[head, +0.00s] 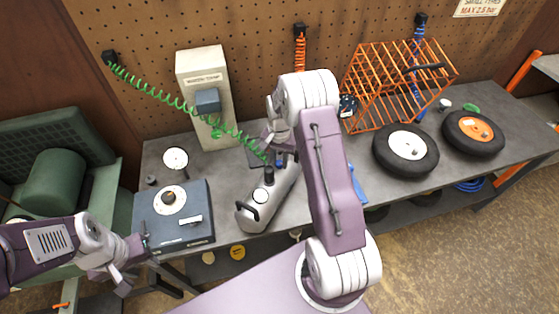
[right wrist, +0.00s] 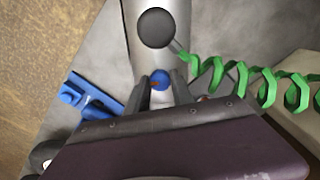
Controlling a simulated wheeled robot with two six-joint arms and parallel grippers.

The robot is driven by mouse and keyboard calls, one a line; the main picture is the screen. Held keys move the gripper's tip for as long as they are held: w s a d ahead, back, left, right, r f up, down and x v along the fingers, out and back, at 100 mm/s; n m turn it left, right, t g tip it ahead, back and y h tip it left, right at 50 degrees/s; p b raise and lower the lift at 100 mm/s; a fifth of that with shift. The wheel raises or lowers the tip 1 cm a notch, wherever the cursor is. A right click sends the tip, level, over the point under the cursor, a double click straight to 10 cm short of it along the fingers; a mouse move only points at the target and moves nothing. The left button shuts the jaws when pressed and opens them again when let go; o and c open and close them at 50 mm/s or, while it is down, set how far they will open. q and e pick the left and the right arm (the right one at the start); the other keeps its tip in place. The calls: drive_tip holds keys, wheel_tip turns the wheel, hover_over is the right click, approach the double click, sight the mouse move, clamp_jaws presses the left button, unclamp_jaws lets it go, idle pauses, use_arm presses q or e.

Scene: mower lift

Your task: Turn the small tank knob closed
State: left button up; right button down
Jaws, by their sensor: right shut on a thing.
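The grey metal tank (head: 262,212) lies on the workbench with a black handle at its near end and a green coiled hose at its top. The small tank knob (right wrist: 160,80) is blue with an orange mark and sits on the tank between my right fingertips. My right gripper (right wrist: 161,86) is shut on this knob. In the head view my right arm partly covers the gripper and the tank's far end. My left gripper (head: 147,243) is at the front edge of the blue-grey box, apart from the tank; its finger opening is unclear.
The blue-grey box (head: 172,232) with a dial stands left of the tank. A beige pump unit (head: 205,75) stands behind it. An orange wire cage (head: 385,85) and two wheels (head: 406,170) (head: 474,150) are to the right. A blue tool (right wrist: 92,98) lies beside the tank.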

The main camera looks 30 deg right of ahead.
sight(280, 163)
drive_tip(key=c, duration=1.1)
unclamp_jaws()
drive_tip(key=shift+r, duration=0.1)
wheel_tip(280, 163, up, 9)
drive_tip(key=shift+f+b, duration=0.1)
drive_tip(key=shift+b, duration=0.7)
